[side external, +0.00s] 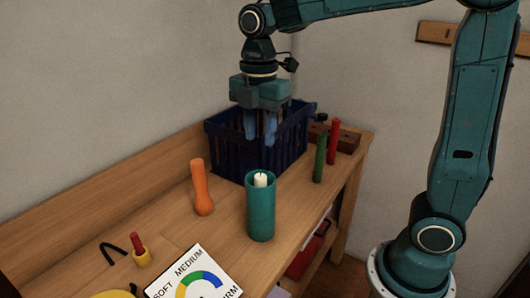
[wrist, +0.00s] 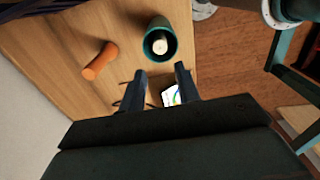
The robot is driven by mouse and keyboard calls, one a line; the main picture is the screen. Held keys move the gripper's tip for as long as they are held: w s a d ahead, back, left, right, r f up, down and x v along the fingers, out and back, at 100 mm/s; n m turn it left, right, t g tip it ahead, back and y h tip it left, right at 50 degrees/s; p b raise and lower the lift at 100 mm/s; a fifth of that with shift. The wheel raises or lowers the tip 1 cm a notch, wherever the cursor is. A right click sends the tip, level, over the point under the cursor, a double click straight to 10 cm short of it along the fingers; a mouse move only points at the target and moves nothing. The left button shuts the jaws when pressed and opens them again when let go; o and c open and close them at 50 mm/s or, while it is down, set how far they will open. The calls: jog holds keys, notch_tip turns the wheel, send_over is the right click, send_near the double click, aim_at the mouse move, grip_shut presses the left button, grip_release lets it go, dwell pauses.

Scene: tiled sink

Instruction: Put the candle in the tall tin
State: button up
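The white candle (side external: 261,180) stands inside the tall teal tin (side external: 260,217), with its top and wick just showing above the rim. Its lower part is hidden by the tin wall. The wrist view looks down on the candle (wrist: 160,46) within the round mouth of the tin (wrist: 151,64). The tin stands upright on the wooden bench. My gripper (side external: 260,130) is above and behind the tin, in front of the dark blue basket in the side view. Its two fingers are apart with nothing between them, as the wrist view also shows (wrist: 160,85).
A green cylinder (side external: 320,158) and a red one (side external: 333,142) stand at right. A printed card (side external: 194,278) lies in front. Bare wood surrounds the tin.

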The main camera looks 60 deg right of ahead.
jog(key=shift+r, duration=0.7)
jog(key=s+d+f+m+t, duration=0.2)
jog(key=s+m+t, duration=0.3)
jog(key=s+m, duration=1.2)
jog(key=shift+d+m+t, duration=0.3)
jog(key=shift+d+m, duration=0.1)
jog(key=shift+m, duration=0.1)
